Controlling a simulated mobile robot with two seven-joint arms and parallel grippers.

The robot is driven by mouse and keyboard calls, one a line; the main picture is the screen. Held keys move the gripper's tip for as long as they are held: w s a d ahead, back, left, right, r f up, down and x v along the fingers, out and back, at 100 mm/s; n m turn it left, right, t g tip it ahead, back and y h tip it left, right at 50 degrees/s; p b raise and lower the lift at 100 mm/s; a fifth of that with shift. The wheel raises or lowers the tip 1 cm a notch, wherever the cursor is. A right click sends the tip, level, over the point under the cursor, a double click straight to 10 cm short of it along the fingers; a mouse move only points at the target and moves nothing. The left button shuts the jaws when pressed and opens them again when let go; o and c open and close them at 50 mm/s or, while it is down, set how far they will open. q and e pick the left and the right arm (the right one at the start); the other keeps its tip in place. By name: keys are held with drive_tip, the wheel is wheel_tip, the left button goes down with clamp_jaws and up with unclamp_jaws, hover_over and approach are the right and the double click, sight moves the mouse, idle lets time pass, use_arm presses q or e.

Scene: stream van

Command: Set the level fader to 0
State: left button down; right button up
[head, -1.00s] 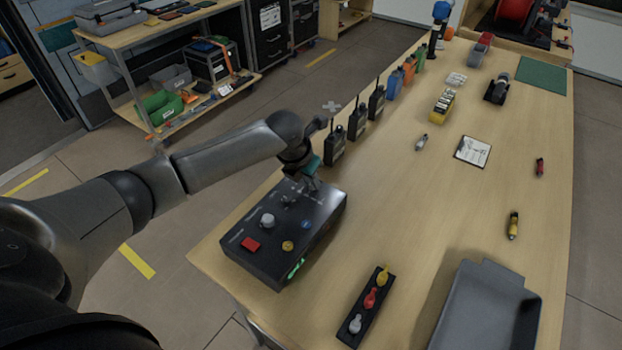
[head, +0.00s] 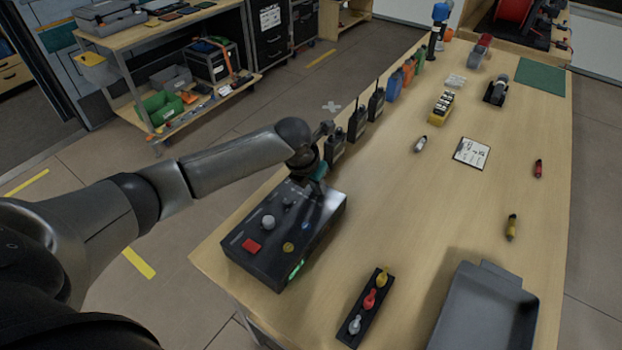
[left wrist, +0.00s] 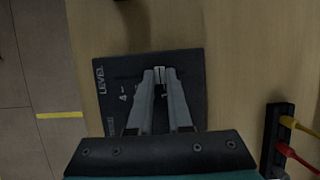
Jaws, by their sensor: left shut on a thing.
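The black control box (head: 262,248) stands at the table's left edge, with a red button, a grey knob and a yellow knob on top. Its panel also shows in the left wrist view (left wrist: 190,68), with the word LEVEL and a figure that looks like 4. My left gripper (head: 316,190) is over the box's far right part. In the left wrist view its fingers (left wrist: 160,76) are shut on the level fader's small cap, which is mostly hidden between them. The fader's exact setting cannot be read. My right gripper is in neither view.
Several black radios (head: 357,121) stand along the table's left edge, just beyond the gripper. A dark strip with coloured plugs (head: 360,320) and a grey tray (head: 484,310) lie to the near right.

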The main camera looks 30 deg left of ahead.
sight(330, 196)
use_arm(q)
drive_tip(key=shift+s+d+r+p, duration=0.15)
drive_tip(key=shift+d+p, duration=0.3)
drive_tip(key=shift+d, duration=0.8)
drive_tip(key=shift+d+f, duration=0.2)
drive_tip(key=c, duration=0.8)
unclamp_jaws()
drive_tip(key=shift+c, duration=0.2)
drive_tip(key=shift+r, duration=0.1)
drive_tip(key=shift+s+r, duration=0.1)
drive_tip(key=shift+r, duration=0.1)
drive_tip(key=p+v, duration=0.3)
drive_tip(key=v, duration=1.1)
drive_tip(key=shift+r, duration=0.35)
drive_tip(key=shift+s, duration=0.1)
